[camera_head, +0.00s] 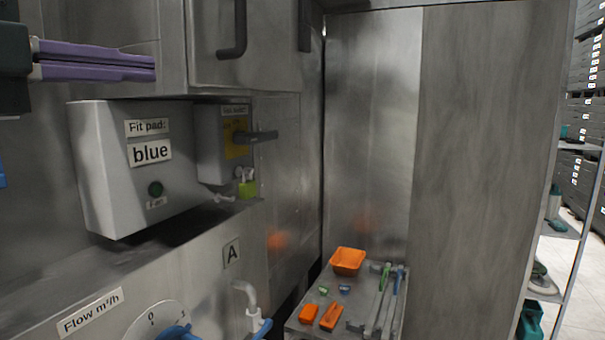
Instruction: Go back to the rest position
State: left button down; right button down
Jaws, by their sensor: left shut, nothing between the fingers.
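My left gripper (152,69) reaches in from the upper left edge, with two purple fingers lying close together. It is shut and empty, in front of the grey metal wall and above the grey box (100,165). My right gripper is not in view.
A metal cart (365,302) at bottom centre holds an orange tray (347,261), orange blocks and several tools. A switch box (211,160) with a dark handle and green padlock (247,189) juts from the wall. A dial (150,325) and blue valve handle sit bottom left. Shelves stand right.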

pick_arm(q)
jog(key=s+d+f+n+g+y+p, duration=0.1)
jog(key=s+d+f+n+g+y, duration=0.15)
jog(key=f+n, duration=0.5)
jog(key=s+d+f+n+g+y, duration=0.1)
jog(key=s+f+n+y, duration=0.25)
jog(key=f, duration=0.75)
jog(key=s+f+n+g, duration=0.2)
jog(key=s+f+n, duration=0.1)
jog(key=s, duration=0.3)
jog(key=s+a+f+n+g+y, duration=0.1)
jog(key=s+f+n+g, duration=0.2)
jog(key=s, duration=0.4)
jog(key=s+a+f+n+g+y+p, duration=0.1)
jog(key=s+f+n+g, duration=0.2)
jog(key=s+f+n, duration=0.1)
jog(key=s+f, duration=0.1)
jog(key=s, duration=0.1)
jog(key=shift+s+a+f, duration=0.2)
jog(key=shift+s+f, duration=0.1)
jog(key=shift+s, duration=0.1)
